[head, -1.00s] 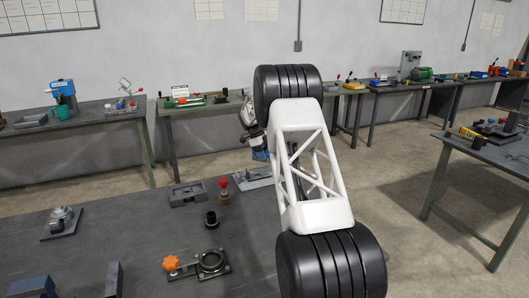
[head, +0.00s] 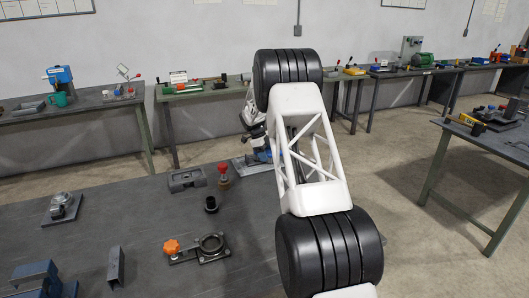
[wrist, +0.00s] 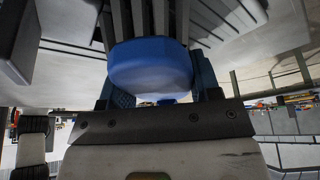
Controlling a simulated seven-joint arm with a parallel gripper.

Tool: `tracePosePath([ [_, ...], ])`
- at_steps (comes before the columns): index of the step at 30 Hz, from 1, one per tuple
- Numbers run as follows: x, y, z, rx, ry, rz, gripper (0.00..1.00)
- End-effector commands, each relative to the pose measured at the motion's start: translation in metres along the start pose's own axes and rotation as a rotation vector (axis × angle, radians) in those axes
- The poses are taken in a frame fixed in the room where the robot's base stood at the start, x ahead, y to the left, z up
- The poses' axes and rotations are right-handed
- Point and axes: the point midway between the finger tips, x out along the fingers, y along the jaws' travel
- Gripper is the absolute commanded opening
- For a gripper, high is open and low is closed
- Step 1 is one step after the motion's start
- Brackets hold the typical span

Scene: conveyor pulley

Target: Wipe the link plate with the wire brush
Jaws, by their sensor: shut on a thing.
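My gripper (head: 263,153) is low over the back right of the grey workbench, partly hidden by my white arm. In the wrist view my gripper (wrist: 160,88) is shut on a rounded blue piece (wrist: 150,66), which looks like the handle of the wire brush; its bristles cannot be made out. A flat light-grey plate (head: 240,166), probably the link plate, lies on the bench right under the gripper. My arm hides its right part. I cannot tell whether the brush touches it.
Left of the plate are a red-knobbed part (head: 223,174), a grey slotted block (head: 186,180) and a black ring (head: 211,204). A clamp with an orange knob (head: 171,247) lies nearer. Blue and dark brackets (head: 36,279) stand front left.

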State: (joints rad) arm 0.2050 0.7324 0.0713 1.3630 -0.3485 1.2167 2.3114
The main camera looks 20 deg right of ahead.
Motion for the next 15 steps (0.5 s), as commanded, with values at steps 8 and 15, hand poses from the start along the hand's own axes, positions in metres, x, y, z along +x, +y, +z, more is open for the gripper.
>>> tracePosePath([
  [8,0.0048,0.0101,-0.0088,-0.001,0.002,0.003,0.23],
  [15,0.0025,0.0017,-0.0009,0.000,0.001,0.002,0.23],
])
